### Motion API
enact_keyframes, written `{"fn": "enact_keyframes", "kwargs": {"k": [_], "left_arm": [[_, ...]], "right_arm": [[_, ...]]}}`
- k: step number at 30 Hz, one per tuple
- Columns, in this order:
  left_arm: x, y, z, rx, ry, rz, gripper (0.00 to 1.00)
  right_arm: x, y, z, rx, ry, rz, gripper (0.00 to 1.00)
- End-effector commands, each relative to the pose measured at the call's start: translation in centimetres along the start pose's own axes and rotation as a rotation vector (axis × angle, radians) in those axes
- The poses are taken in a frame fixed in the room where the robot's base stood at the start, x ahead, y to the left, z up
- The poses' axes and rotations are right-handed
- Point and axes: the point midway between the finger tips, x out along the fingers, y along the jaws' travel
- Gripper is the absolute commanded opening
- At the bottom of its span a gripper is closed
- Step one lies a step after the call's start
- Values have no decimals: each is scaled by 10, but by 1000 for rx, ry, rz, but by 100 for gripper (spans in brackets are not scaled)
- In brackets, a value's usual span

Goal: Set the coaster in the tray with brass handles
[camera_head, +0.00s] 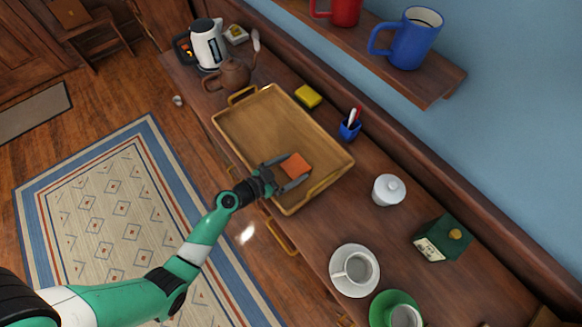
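The tray with brass handles (250,135) is a wooden, rimmed rectangle on the sideboard, with a handle at each short end. An orange-brown square coaster (297,165) shows within the tray's outline, near its lower right end. I cannot tell whether it rests on the tray floor or is just above it. My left gripper (293,169) reaches over the tray's near rim. Its two fingers are spread apart along opposite sides of the coaster. Whether they press on it is not clear. My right gripper is not in view.
A white jar (388,190), green box (443,238) and cups (357,268) stand right. A mug shelf (370,55) overhangs.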

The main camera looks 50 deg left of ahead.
Motion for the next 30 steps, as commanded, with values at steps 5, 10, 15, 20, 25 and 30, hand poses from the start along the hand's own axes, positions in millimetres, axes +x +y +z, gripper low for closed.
{"fn": "enact_keyframes", "kwargs": {"k": [5,10,15,20,25,30], "left_arm": [[-2,0,-5,0,0,0,100],[-32,0,-3,-2,-1,-3,100],[-75,-2,-2,-2,-1,-6,100],[-106,-2,-2,-3,-1,-6,100],[-120,0,-2,0,1,-2,100],[-121,0,-2,0,1,0,100]], "right_arm": [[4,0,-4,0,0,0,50],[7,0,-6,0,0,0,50],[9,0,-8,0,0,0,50],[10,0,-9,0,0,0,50],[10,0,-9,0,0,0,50],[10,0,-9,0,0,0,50]]}}
